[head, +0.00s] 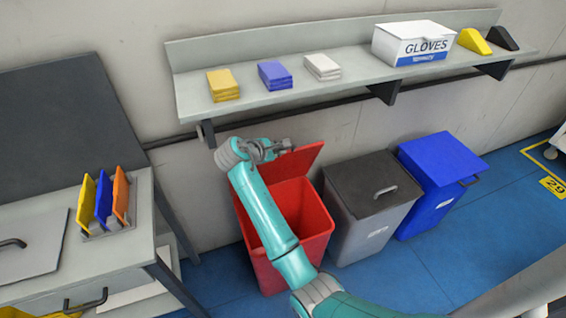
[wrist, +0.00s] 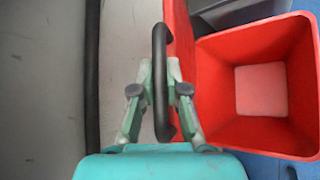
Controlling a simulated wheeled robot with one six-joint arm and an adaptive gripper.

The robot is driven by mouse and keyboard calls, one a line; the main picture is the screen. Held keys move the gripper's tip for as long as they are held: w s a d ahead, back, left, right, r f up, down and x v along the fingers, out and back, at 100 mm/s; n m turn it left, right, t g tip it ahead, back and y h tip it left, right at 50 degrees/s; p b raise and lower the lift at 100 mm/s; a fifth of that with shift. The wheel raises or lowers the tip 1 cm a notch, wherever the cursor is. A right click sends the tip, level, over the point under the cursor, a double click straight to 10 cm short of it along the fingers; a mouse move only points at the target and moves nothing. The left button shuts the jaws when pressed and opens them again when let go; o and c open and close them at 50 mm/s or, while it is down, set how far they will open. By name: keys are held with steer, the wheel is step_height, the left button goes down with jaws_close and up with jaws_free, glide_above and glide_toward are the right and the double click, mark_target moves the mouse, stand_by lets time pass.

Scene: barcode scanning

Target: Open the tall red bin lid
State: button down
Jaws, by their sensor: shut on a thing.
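The tall red bin (head: 318,222) stands on the blue floor against the wall. Its red lid (head: 296,160) is raised, tilted up toward the wall, and the bin's mouth is uncovered. My gripper (head: 283,146) is at the lid's upper edge. In the wrist view my gripper (wrist: 160,92) is shut on the dark lid handle (wrist: 159,65), with one finger on each side of it. The wrist view also shows the red lid (wrist: 181,60) edge-on and the inside of the red bin (wrist: 215,80), which looks empty with a pale bottom.
A grey bin with a dark lid (head: 372,182) and a blue bin (head: 441,165) stand to the right, both closed. A shelf (head: 300,95) with cloth stacks and a glove box (head: 413,43) is above. A workbench (head: 35,240) is at left.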

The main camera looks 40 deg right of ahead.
steer(key=shift+w+d+r, duration=0.2)
steer(key=shift+w+r, duration=0.05)
steer(key=shift+w, duration=0.35)
steer(key=c, duration=1.2)
jaws_free()
steer(key=v, duration=1.2)
